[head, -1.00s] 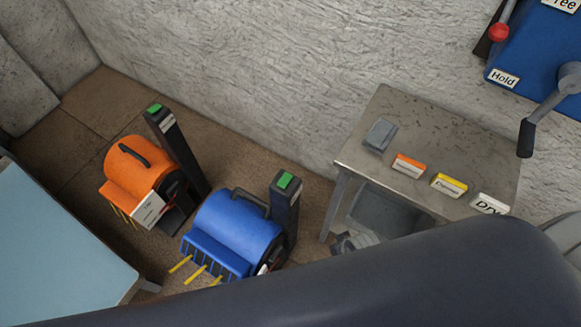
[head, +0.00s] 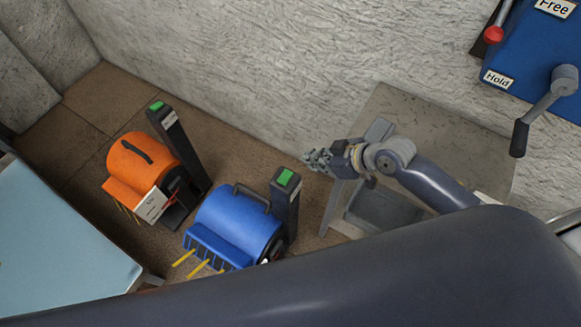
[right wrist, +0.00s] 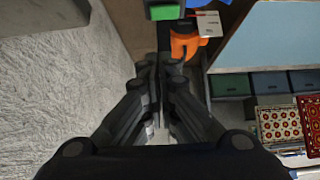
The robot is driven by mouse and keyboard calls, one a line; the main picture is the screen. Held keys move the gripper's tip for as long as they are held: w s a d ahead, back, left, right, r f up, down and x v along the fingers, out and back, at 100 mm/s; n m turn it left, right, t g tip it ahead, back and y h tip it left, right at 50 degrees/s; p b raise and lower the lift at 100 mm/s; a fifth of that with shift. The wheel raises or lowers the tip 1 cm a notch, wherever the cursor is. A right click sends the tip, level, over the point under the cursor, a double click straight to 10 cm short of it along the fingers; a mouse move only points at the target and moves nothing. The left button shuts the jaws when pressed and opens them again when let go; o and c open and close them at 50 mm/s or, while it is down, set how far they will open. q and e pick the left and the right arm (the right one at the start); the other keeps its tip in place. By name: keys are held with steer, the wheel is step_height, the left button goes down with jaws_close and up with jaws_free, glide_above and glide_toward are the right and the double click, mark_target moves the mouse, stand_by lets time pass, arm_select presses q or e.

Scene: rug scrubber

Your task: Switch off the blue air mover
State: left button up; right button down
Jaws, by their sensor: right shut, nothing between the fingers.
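The blue air mover (head: 235,225) stands on the brown floor, with a dark post (head: 287,205) at its right side. A green switch (head: 286,177) tops the post. My right gripper (head: 308,157) is shut and empty, beyond and slightly right of the switch in the head view, apart from it. In the right wrist view its closed fingers (right wrist: 160,62) point toward a green switch (right wrist: 163,11) at the top edge, beside a sliver of blue. My left gripper is not in view.
An orange air mover (head: 140,165) with its own green-topped post (head: 165,120) stands left of the blue one. A grey metal table (head: 450,145) is under my right forearm. A pale blue table (head: 60,250) is at left. The rough wall rises behind.

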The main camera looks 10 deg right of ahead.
stand_by(0.3)
steer(key=p, duration=0.1)
glide_above(291, 175)
step_height(291, 175, down, 10)
steer(key=shift+a+r, duration=0.1)
steer(key=shift+a, duration=0.05)
steer(key=shift+f, duration=0.65)
steer(key=shift+w+f+b, duration=0.1)
steer(key=shift+f+b, duration=0.4)
steer(key=shift+b, duration=0.1)
steer(key=shift+r, duration=0.2)
